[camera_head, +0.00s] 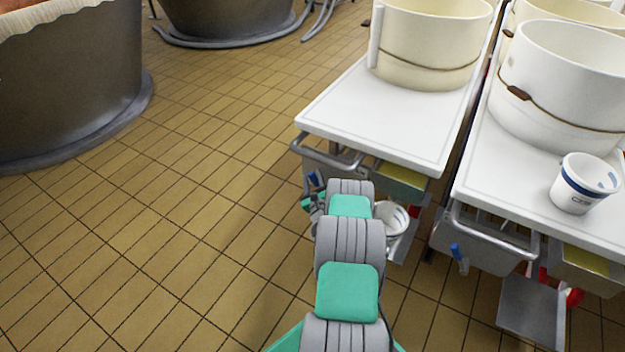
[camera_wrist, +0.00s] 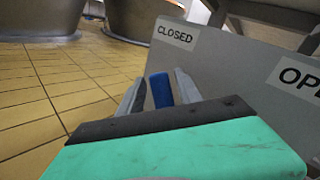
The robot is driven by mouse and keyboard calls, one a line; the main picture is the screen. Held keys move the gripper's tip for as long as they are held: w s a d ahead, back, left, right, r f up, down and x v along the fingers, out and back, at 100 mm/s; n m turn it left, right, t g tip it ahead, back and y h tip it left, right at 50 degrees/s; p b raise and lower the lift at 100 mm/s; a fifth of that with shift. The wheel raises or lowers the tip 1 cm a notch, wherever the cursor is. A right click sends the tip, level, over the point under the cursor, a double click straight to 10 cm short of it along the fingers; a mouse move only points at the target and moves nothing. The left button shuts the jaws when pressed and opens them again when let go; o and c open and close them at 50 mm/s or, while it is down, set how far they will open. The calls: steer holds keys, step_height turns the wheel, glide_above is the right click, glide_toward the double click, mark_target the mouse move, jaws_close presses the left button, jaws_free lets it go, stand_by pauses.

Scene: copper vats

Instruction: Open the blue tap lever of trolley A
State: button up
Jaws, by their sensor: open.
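The blue tap lever (camera_wrist: 161,91) shows in the wrist view between the two grey fingers of my gripper (camera_wrist: 159,79), which are open. The lever stands nearly upright, below and left of the CLOSED label (camera_wrist: 175,33) on a grey panel (camera_wrist: 230,75). The OPEN label (camera_wrist: 297,76) is cut off at the right. I cannot tell whether either finger touches the lever. In the head view my gripper (camera_head: 311,198) is at the front left of the left white-topped trolley (camera_head: 375,125), near a small blue part (camera_head: 314,179). No letter on the trolley is readable.
A cream tub (camera_head: 425,45) stands on the left trolley, and a white bucket (camera_head: 391,220) hangs low beside my arm. A second trolley (camera_head: 500,190) on the right has its own blue lever (camera_head: 459,254) and a white cup (camera_head: 582,185). Tiled floor (camera_head: 200,230) is clear on the left.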

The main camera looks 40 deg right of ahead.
steer(key=shift+w+d, duration=0.2)
steer(key=shift+w, duration=0.2)
jaws_close()
stand_by(1.2)
